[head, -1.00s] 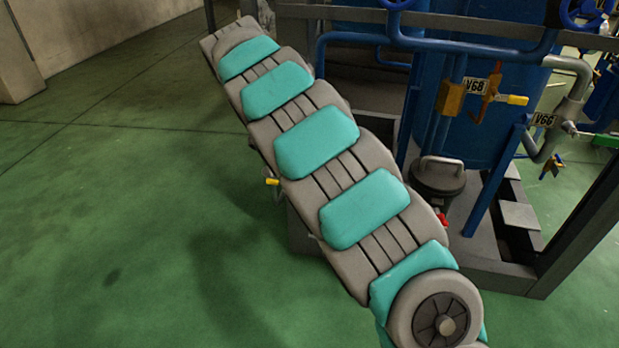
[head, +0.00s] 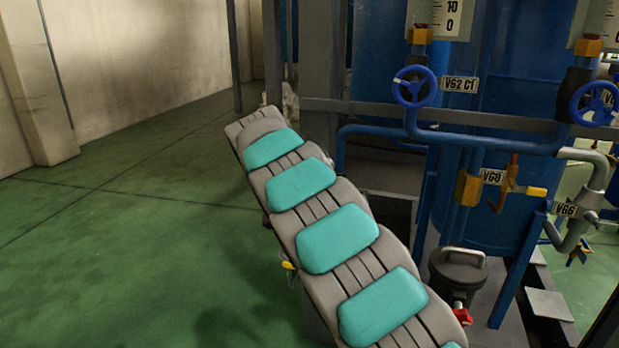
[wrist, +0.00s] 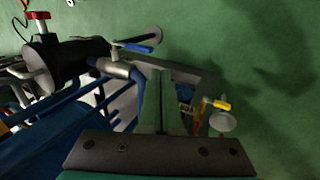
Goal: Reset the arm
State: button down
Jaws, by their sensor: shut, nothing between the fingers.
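My gripper (wrist: 162,74) shows in the wrist view. Its two fingers lie against each other, shut, with nothing between them. Beyond the fingertips are pipework and a valve with a blue lever (wrist: 138,48); I cannot tell how far off they are. In the head view my grey arm with teal pads slants from the upper middle down to the bottom edge, in front of the rig. The gripper itself is not visible there.
The rig with a blue tank (head: 500,180), a blue handwheel (head: 414,87) and a lidded dark pot (head: 458,275) stands at the right. The green floor (head: 130,250) at left is open, up to a pale wall (head: 110,70).

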jog(key=s+d+r+y, duration=0.1)
jog(key=s+d+r, duration=0.1)
jog(key=s+d, duration=0.5)
jog(key=s+d+r+y, duration=0.1)
jog(key=s+d+r, duration=0.2)
jog(key=s+d, duration=0.5)
jog(key=s+f+n+y, duration=0.1)
jog(key=s+f, duration=0.3)
jog(key=s, duration=0.7)
jog(key=s+f+n+y+p, duration=0.1)
jog(key=s+f, duration=0.3)
jog(key=s, duration=0.8)
jog(key=shift+s+d+n+y, duration=0.15)
jog(key=shift+d+n+y, duration=0.2)
jog(key=shift+n, duration=0.55)
jog(key=shift+f, duration=0.1)
